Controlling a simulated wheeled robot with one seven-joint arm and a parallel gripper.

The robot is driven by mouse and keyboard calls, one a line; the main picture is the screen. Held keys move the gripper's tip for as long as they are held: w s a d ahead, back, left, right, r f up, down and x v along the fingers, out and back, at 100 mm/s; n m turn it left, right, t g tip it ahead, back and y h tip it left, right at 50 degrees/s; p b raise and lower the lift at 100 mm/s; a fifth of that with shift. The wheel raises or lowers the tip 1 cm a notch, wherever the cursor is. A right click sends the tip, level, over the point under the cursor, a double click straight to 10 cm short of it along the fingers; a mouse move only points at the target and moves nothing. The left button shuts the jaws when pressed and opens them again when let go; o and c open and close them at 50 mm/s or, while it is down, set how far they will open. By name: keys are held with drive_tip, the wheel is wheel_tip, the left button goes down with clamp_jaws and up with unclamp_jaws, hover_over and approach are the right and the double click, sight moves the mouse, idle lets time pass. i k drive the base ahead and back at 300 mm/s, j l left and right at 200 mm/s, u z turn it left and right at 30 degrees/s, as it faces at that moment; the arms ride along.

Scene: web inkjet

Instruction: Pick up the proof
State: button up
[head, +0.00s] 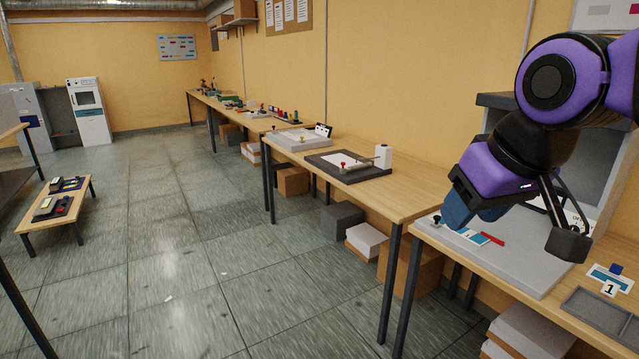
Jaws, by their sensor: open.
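A small teal-and-white printed sheet (466,234), which looks like a proof, lies on the grey board (525,272) on the right-hand bench. A red strip (492,239) lies beside it. A second teal-and-white printed card (611,279) lies farther right, with a blue block and a tag marked 1 on it. I cannot tell which of the two is the proof. My gripper (514,228) hangs over the grey board with its fingers wide apart and holds nothing. It hides part of the board behind it.
A grey divided tray (600,314) sits at the near right bench edge. A grey booth (601,140) stands behind my gripper. More benches (412,186) run along the wall. A low table (70,196) stands at left; the floor between is open.

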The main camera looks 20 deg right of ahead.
sight(598, 273)
drive_tip(key=i+z, duration=0.6)
drive_tip(key=z, duration=0.2)
drive_tip(key=i+z, duration=0.2)
drive_tip(key=z, duration=0.25)
drive_tip(key=i+z, duration=0.15)
drive_tip(key=z, duration=0.25)
drive_tip(key=i+z, duration=0.2)
drive_tip(key=z, duration=0.25)
drive_tip(key=i+j+z, duration=0.15)
drive_tip(key=z, duration=0.3)
